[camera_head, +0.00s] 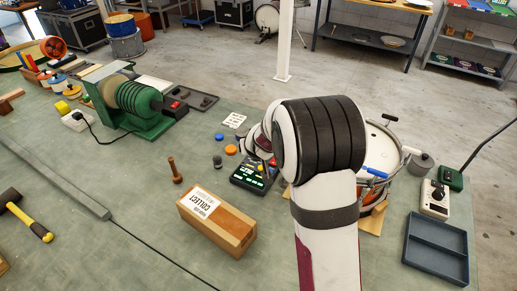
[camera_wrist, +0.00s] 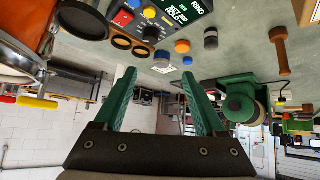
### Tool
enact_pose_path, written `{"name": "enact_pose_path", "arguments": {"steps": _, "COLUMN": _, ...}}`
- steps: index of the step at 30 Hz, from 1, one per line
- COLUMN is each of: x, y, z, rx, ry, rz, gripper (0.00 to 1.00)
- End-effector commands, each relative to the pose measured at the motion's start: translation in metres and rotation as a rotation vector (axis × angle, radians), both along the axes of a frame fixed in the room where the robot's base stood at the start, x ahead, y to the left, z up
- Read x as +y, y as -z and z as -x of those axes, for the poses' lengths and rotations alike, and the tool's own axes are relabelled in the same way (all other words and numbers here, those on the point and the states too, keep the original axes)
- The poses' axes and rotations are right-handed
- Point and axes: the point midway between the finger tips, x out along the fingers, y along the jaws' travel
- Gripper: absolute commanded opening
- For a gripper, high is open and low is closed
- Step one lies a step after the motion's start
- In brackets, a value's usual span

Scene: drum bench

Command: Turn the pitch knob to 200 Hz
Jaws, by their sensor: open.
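A dark control box with a lit green display (camera_head: 254,172) stands on the bench near the middle of the head view, partly hidden by my arm.
A drum (camera_head: 382,150) stands right of the box, partly behind my arm. A wooden block with a label (camera_head: 217,220), a wooden peg (camera_head: 175,170) and an orange disc (camera_head: 231,149) lie left of it. A blue-grey tray (camera_head: 437,246) is at right.

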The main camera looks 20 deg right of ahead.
Motion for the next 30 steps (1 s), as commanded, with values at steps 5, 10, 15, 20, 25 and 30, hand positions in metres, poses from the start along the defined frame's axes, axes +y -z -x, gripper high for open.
{"name": "enact_pose_path", "arguments": {"steps": 5, "x": -0.009, "y": 0.011, "z": 0.012, "rx": -0.019, "ry": 0.089, "rz": 0.019, "gripper": 0.73}}
{"name": "enact_pose_path", "arguments": {"steps": 10, "x": -0.017, "y": 0.043, "z": -0.018, "rx": -0.017, "ry": 0.087, "rz": 0.020, "gripper": 0.73}}
{"name": "enact_pose_path", "arguments": {"steps": 15, "x": -0.025, "y": 0.080, "z": -0.054, "rx": -0.017, "ry": 0.086, "rz": 0.017, "gripper": 0.73}}
{"name": "enact_pose_path", "arguments": {"steps": 20, "x": -0.032, "y": 0.103, "z": -0.078, "rx": -0.019, "ry": 0.085, "rz": 0.018, "gripper": 0.73}}
{"name": "enact_pose_path", "arguments": {"steps": 25, "x": -0.034, "y": 0.114, "z": -0.089, "rx": -0.019, "ry": 0.084, "rz": 0.020, "gripper": 0.73}}
{"name": "enact_pose_path", "arguments": {"steps": 30, "x": -0.035, "y": 0.116, "z": -0.091, "rx": -0.020, "ry": 0.082, "rz": 0.020, "gripper": 0.73}}
